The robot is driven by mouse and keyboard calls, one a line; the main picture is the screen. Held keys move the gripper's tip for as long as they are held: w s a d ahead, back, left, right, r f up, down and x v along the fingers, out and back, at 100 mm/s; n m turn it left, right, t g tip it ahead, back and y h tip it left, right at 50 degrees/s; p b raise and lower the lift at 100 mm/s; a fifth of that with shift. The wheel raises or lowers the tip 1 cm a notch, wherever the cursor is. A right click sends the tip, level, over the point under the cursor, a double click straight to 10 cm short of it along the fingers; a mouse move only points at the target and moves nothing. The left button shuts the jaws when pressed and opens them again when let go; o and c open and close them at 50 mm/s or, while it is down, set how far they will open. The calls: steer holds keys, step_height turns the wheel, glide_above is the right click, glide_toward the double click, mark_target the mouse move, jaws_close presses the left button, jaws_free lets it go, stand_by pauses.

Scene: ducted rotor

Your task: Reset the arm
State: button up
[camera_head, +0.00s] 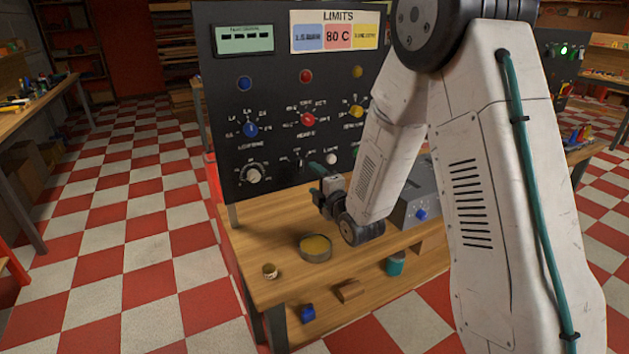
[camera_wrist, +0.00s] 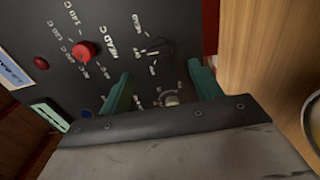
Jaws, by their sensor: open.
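My arm reaches down from the upper right in the head view, its white links covering much of the right side. My gripper (camera_head: 317,180) is in front of the lower part of the black control panel (camera_head: 225,110), above the wooden bench. In the wrist view the two teal fingers of my gripper (camera_wrist: 162,84) stand wide apart with nothing between them. Beyond them is the panel face, tilted in the picture, with a red knob (camera_wrist: 85,50) and a grey knob (camera_wrist: 171,99). Whether the fingertips touch the panel cannot be told.
On the bench (camera_head: 262,238) stand a round tin (camera_head: 316,248), a small brass-coloured piece (camera_head: 270,271) and a grey box (camera_head: 420,205) partly behind my arm. A blue item (camera_head: 307,313), a brown block (camera_head: 349,290) and a teal cup (camera_head: 395,264) are on the lower shelf. Checkered floor lies open at left.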

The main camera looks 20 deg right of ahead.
steer(key=shift+r, duration=0.1)
steer(key=s+d+r+m+g+h, duration=0.2)
steer(key=s+r+m+g+h, duration=0.1)
steer(key=s+r+m+g, duration=0.85)
steer(key=s+m+g, duration=0.5)
steer(key=s, duration=2.5)
steer(key=m, duration=0.3)
steer(key=shift+s+a+r, duration=0.15)
steer(key=shift+s+a, duration=0.1)
